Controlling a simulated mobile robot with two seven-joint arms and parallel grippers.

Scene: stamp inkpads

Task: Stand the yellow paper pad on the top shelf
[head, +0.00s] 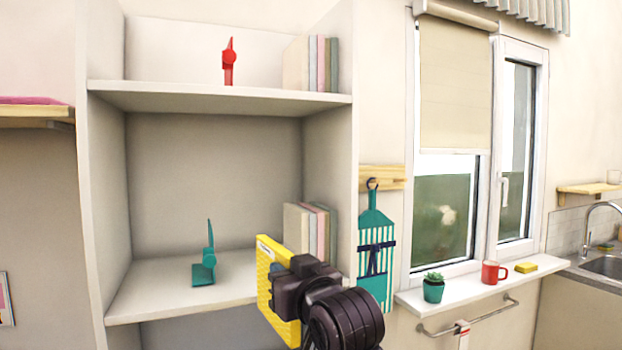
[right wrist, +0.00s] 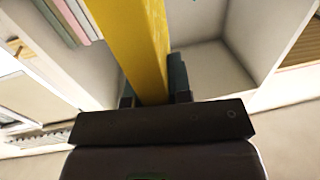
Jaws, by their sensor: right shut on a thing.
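The yellow paper pad (head: 268,272) is upright in the head view, in front of the lower shelf's right part. My right gripper (head: 290,285) is shut on it, and the gripper covers part of the pad. In the right wrist view the pad (right wrist: 143,45) rises from between the fingers (right wrist: 153,98). The top shelf (head: 220,97) is above and behind the pad. My left gripper is not in view.
The lower shelf (head: 150,300) holds a teal bookend (head: 205,262) and upright books (head: 308,232). The bookcase's right side wall (head: 341,150) stands near the gripper. A teal striped board (head: 375,235) hangs to its right. The top shelf is clear between bookend and books.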

